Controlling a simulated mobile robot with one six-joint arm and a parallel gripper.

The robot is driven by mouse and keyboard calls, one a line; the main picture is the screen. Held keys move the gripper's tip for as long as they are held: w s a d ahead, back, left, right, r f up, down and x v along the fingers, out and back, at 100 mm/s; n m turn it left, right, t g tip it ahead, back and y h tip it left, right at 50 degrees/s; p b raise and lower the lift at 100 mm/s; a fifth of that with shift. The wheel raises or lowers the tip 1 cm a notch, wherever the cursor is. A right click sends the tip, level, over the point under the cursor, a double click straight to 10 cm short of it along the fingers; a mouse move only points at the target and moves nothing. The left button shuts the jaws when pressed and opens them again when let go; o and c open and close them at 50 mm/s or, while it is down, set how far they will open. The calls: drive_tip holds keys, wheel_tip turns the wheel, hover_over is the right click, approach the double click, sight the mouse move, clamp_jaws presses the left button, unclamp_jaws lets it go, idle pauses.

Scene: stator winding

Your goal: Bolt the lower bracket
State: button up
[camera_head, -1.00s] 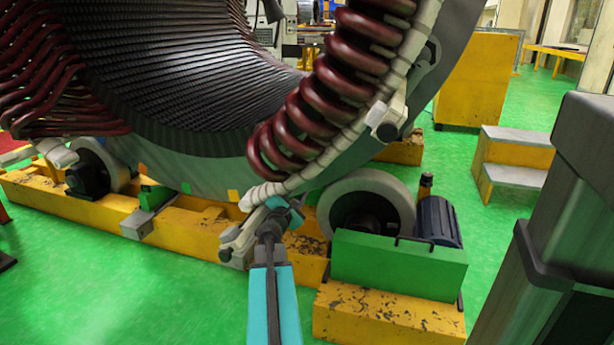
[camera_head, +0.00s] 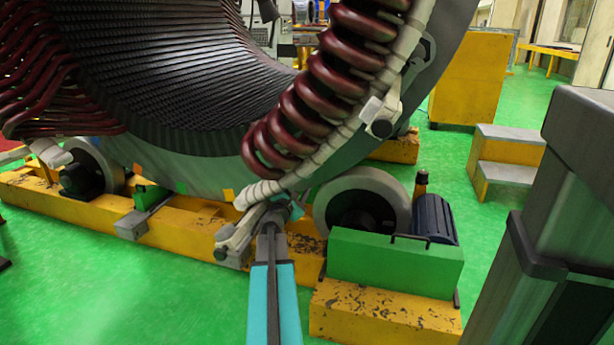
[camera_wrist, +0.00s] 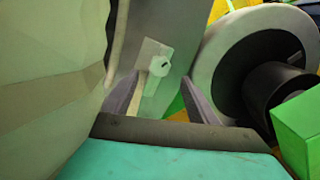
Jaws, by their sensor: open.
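The lower bracket (camera_wrist: 150,82) shows in the wrist view as a pale upright plate against the grey stator frame. A light round bolt head (camera_wrist: 159,66) with a dark spot sits on it. My gripper (camera_wrist: 160,95) is open, its two dark fingers either side of the plate in the picture. Nothing is held between them, and I cannot tell whether they touch the plate. In the head view my gripper (camera_head: 290,203) is low beside the wrapped ring (camera_head: 262,192), partly behind my teal arm. A pale grey bar-like part (camera_head: 235,238) lies just left of it.
A large roller wheel (camera_head: 362,205) with a green housing (camera_head: 393,262) stands close on the right. Dark red coils (camera_head: 345,75) curve above. A similar bracket (camera_head: 384,113) sits higher on the ring. Yellow beams (camera_head: 90,218) run below. Green floor is open at the lower left.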

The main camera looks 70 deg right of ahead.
sight(306, 174)
drive_tip(key=shift+w+d+b, duration=0.15)
drive_tip(key=shift+d+b, duration=0.4)
drive_tip(key=shift+d, duration=2)
drive_tip(key=shift+w+d+b, duration=0.15)
drive_tip(key=shift+d+b, duration=0.35)
drive_tip(key=shift+d, duration=2.05)
drive_tip(key=c, duration=0.8)
drive_tip(key=shift+a, duration=0.3)
drive_tip(key=shift+c, duration=1.3)
drive_tip(key=shift+d, duration=0.2)
